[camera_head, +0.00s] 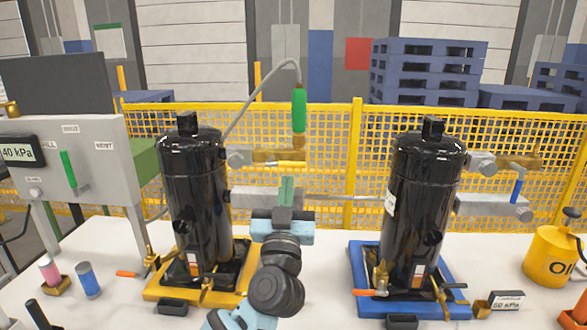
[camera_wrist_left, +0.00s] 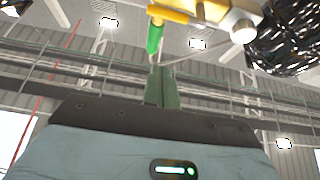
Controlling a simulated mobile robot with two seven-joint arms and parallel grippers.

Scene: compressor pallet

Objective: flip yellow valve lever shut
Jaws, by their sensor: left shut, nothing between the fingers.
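The yellow valve lever (camera_head: 287,163) lies about level along the brass valve (camera_head: 265,155) at the upper right of the left black compressor (camera_head: 195,190). In the left wrist view the lever (camera_wrist_left: 170,14) is at the top, above the fingertips. My left gripper (camera_head: 287,180) points up just below the lever, its green fingers shut with nothing between them. In the wrist view the gripper (camera_wrist_left: 160,72) shows a gap to the lever. I cannot tell whether they touch in the head view. My right gripper is not in view.
A green hose fitting (camera_head: 299,110) rises above the valve, with a grey hose (camera_head: 262,85) running from it. The right compressor (camera_head: 418,205) stands on a blue pallet (camera_head: 366,262). A gauge panel (camera_head: 85,160) is at left, a yellow oil can (camera_head: 551,254) at right.

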